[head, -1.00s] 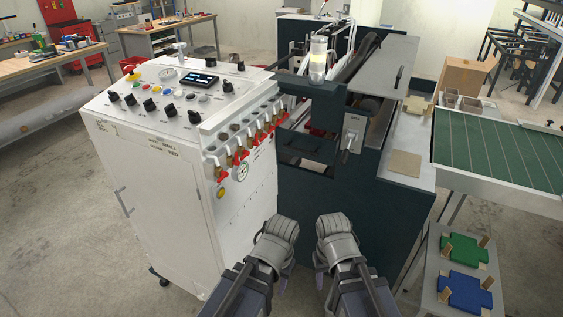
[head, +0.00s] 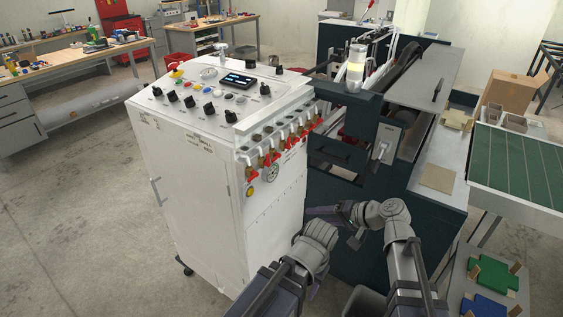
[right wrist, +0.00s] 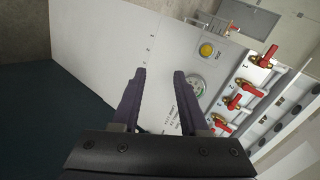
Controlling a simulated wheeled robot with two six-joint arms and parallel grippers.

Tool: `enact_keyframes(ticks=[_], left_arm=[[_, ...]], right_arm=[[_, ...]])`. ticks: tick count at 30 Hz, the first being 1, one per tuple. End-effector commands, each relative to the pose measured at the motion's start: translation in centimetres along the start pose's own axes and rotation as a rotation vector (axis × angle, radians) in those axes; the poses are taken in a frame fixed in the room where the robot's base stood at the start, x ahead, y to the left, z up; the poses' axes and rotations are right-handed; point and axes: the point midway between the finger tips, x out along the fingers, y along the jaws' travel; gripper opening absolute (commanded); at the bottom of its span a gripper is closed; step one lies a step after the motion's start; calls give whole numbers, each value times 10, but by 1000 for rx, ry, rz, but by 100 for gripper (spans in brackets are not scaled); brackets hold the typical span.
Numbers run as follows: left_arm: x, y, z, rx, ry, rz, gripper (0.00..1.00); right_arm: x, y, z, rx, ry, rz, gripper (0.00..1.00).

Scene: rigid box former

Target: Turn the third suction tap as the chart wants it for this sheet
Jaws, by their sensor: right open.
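A row of several suction taps (head: 284,145) with brass bodies and red handles runs along the upper edge of the white cabinet's side (head: 279,199). I cannot make out a readable chart.
A yellow button (right wrist: 207,50) and a round gauge (right wrist: 196,85) sit on the cabinet side near the taps. The cabinet top carries knobs and a display (head: 238,81). The dark machine (head: 340,190) stands close on the right. A brown square (head: 437,178) lies on its side table.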

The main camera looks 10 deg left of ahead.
Motion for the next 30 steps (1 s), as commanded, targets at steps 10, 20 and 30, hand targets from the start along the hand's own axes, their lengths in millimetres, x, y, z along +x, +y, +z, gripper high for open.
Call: enact_keyframes(ticks=[10, 20, 30], left_arm=[[0, 0, 0, 0, 0, 0, 50], [0, 0, 0, 0, 0, 0, 50], [0, 0, 0, 0, 0, 0, 50]], right_arm=[[6, -112, -53, 190, 87, -477, 44], [7, -125, -60, 217, 96, -531, 44], [50, -149, -67, 216, 94, -529, 44]])
